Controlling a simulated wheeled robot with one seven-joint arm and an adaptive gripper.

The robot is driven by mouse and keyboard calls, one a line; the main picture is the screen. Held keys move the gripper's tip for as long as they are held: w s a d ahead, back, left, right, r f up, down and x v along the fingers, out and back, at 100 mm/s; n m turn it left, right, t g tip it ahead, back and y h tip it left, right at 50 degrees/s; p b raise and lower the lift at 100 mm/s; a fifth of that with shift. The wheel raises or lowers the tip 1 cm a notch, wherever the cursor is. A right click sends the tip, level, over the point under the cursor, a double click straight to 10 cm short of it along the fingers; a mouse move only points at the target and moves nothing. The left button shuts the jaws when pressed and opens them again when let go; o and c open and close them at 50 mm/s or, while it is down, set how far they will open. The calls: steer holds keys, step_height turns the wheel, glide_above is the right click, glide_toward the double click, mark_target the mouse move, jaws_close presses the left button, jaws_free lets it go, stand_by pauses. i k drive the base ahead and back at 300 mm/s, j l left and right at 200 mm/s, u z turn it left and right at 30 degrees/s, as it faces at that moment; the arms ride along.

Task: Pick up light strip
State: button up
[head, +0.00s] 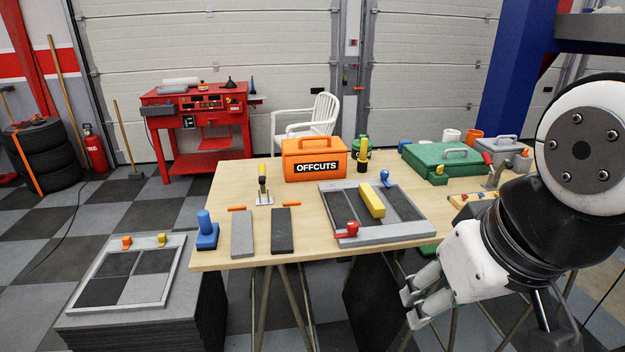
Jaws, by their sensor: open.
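The light grey strip (242,234) lies flat near the front left of the wooden table (315,258). A dark strip (282,231) lies beside it on the right, with a gap between them. A small orange bar sits just behind each strip. My gripper (409,308) is at the lower right, in front of the table edge, well to the right of the light strip. Its fingers point left and are apart, with nothing seen between them.
A blue knobbed block (206,235) stands left of the light strip. A grey framed tray (407,232) with a yellow block (372,201) lies to the right.

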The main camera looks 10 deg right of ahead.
mark_target(242, 241)
steer(key=i+u, duration=0.6)
steer(key=u, duration=0.15)
steer(key=i+l+u, duration=0.15)
steer(key=i+u, duration=0.25)
steer(key=k, duration=0.1)
